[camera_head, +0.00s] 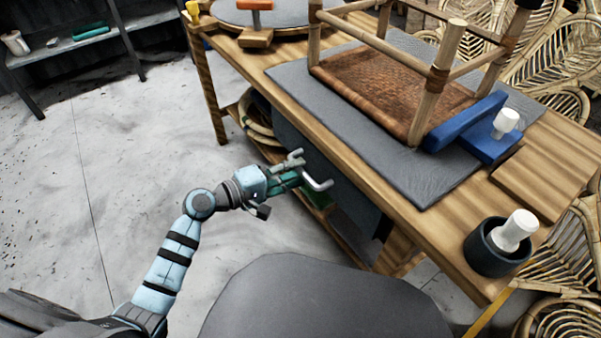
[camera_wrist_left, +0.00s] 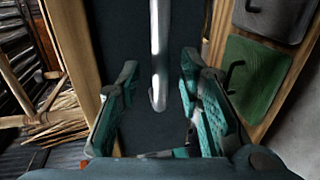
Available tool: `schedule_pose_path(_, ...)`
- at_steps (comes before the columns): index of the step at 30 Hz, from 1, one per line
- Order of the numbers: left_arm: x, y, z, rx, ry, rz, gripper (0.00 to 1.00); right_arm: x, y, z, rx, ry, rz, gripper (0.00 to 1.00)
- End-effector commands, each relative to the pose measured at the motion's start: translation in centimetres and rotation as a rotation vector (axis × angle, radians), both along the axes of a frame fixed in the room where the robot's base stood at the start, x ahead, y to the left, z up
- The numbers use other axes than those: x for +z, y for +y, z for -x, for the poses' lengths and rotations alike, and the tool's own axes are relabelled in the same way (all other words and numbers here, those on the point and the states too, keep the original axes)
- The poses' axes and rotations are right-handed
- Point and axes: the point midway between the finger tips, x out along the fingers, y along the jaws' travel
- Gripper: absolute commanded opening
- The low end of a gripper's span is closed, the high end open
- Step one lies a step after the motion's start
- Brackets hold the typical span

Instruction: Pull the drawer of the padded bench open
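The padded bench (camera_head: 428,190) is a wooden workbench with a grey pad on top. Its dark drawer front (camera_head: 345,196) is below the top, on the side facing me; it also fills the middle of the left wrist view (camera_wrist_left: 138,55). It looks closed. A silver bar handle (camera_head: 319,184) stands out from it. In the left wrist view the handle (camera_wrist_left: 158,60) runs down between my fingers. My left gripper (camera_head: 288,173) is open at the handle, one teal finger on each side, with gaps visible in the wrist view (camera_wrist_left: 160,105). My right gripper is not in view.
A rattan stool frame (camera_head: 375,85), blue tool (camera_head: 490,135) and dark cup with a white item (camera_head: 495,250) are on the bench. Below, a shelf holds rattan coils (camera_head: 255,118) and a green item (camera_head: 318,198). Rattan chairs stand right. The left floor is clear.

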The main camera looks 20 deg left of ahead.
Motion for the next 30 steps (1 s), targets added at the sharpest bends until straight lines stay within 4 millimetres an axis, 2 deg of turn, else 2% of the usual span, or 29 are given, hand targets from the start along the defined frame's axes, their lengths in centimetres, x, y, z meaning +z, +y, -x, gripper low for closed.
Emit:
schedule_pose_path(5,-0.6,-1.3,-1.7,0.001,0.0,0.0,0.33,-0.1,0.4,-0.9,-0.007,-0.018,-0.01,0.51)
schedule_pose_path(13,-0.5,-1.5,-1.9,0.001,-0.001,-0.001,0.33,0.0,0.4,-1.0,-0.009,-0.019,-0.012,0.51)
schedule_pose_path(14,-0.6,-1.5,-1.9,0.001,-0.001,-0.001,0.32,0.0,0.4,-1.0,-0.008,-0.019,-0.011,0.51)
schedule_pose_path(20,-0.6,-1.5,-1.9,0.001,0.0,-0.002,0.0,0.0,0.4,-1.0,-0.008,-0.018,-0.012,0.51)
schedule_pose_path(30,-0.6,-1.5,-1.8,0.0,0.0,-0.001,0.0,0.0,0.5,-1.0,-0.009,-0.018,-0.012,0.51)
